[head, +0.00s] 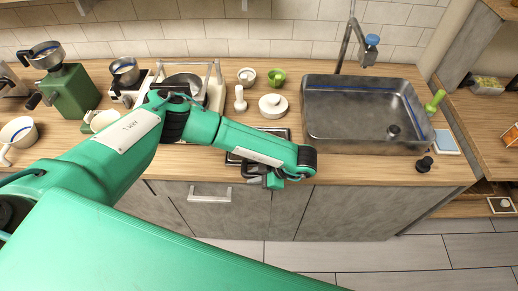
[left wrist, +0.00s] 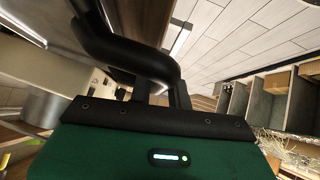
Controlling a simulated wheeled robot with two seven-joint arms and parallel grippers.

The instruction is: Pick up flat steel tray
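A dark, flat, rectangular piece (head: 283,132) lies on the wooden counter in front of the sink's left side; it may be the flat steel tray. My left forearm crosses over it and hides most of it. My left gripper (head: 262,178) is at the counter's front edge, just in front of this piece, partly hidden by my wrist. Whether its fingers touch the piece or are open cannot be made out. In the left wrist view, a dark curved part blocks the finger area, and no tray can be made out. My right gripper is not in view.
A steel sink (head: 345,125) is to the right, with a black knob-like item (head: 424,164) near it. A white lidded pot (head: 272,106), a green cup (head: 276,78) and a green grinder (head: 70,92) stand behind my arm. Drawers (head: 210,195) lie below the counter.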

